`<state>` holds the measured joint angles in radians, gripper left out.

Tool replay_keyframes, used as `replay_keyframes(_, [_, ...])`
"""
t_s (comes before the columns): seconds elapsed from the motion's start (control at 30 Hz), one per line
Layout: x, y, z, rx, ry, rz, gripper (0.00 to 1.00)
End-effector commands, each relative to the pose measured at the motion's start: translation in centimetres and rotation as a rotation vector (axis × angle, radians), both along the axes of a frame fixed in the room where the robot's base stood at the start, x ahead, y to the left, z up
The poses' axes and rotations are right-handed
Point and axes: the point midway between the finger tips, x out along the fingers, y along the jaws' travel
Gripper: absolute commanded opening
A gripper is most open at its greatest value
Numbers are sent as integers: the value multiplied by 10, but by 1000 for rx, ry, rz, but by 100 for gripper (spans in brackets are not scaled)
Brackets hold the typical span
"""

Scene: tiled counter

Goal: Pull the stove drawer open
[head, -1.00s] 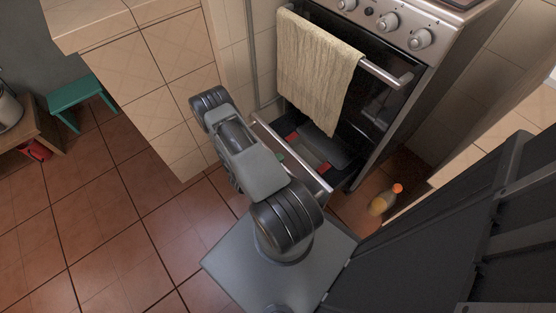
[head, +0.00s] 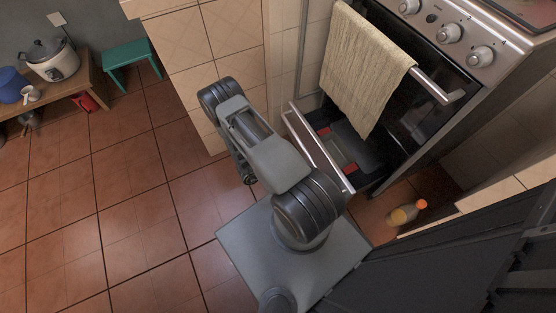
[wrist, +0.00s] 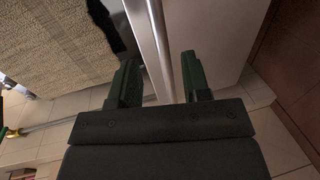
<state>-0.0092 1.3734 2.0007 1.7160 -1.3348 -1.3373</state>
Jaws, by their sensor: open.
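The stove drawer (head: 316,150) is below the oven door in the head view. It stands pulled out, and its open inside shows dark and red items. In the wrist view my gripper (wrist: 160,78) is open. A shiny metal bar (wrist: 162,45) runs between its two fingers, with a gap on each side visible. The bar looks like part of the drawer front, but I cannot tell whether it is the handle or the edge. In the head view my arm hides the gripper.
A beige towel (head: 362,65) hangs on the oven door handle (head: 437,88) above the drawer. A bottle with an orange cap (head: 404,214) lies on the floor beside the stove. A green stool (head: 130,52) stands back left. The tiled floor at left is clear.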

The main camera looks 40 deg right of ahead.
Motion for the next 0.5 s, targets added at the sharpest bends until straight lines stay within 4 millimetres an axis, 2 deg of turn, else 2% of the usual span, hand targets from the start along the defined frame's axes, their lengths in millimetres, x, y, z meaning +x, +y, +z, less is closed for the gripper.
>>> replay_keyframes(0.03, [3, 10, 4, 0, -1, 7, 44])
replay_keyframes(0.2, [8, 37, 9, 1, -2, 4, 44])
replay_keyframes(0.5, [11, 58, 12, 1, -1, 0, 44])
